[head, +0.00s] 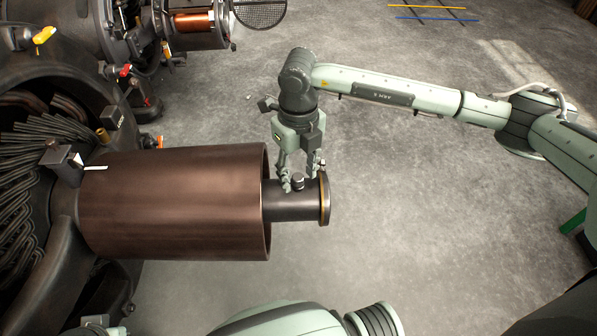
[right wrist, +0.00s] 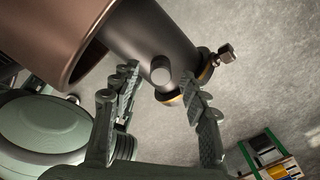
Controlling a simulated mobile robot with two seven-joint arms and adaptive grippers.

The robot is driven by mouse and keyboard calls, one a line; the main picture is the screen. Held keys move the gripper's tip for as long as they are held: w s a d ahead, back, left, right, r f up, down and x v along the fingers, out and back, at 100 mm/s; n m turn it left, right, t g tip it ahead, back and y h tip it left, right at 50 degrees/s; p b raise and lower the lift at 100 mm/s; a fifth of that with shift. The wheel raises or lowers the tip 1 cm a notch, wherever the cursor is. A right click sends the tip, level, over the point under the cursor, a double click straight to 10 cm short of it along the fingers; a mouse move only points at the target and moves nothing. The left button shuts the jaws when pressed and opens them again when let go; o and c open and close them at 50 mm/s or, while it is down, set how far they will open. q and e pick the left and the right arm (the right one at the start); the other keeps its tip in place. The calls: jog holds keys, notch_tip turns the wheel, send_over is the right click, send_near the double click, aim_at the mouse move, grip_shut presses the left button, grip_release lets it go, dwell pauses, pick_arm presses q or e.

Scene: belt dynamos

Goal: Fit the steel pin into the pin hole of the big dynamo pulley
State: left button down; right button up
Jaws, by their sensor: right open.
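The big pulley (head: 180,205) is a wide brown drum on the dynamo, with a dark hub or shaft (head: 288,208) sticking out to the right. The steel pin (head: 298,180) is a short grey cylinder standing at the upper side of this shaft. In the right wrist view the pin (right wrist: 160,70) shows its round end, proud of the shaft; its lower end and the pin hole are hidden. My right gripper (head: 301,188) is open, its fingers pointing down on either side of the pin. I see a gap between pin and fingers in the right wrist view (right wrist: 157,88). My left gripper is out of view.
The shaft ends in a brass-edged flange (head: 324,198) with a small metal block (right wrist: 226,53) by it. The drum's rim (head: 267,235) is close to the left of my fingers. Another dynamo (head: 195,22) stands at the back. The floor (head: 420,220) to the right is clear.

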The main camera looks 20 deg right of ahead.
aim_at(299, 178)
notch_tip(299, 178, up, 12)
jog(key=shift+f, duration=0.15)
dwell(0.8)
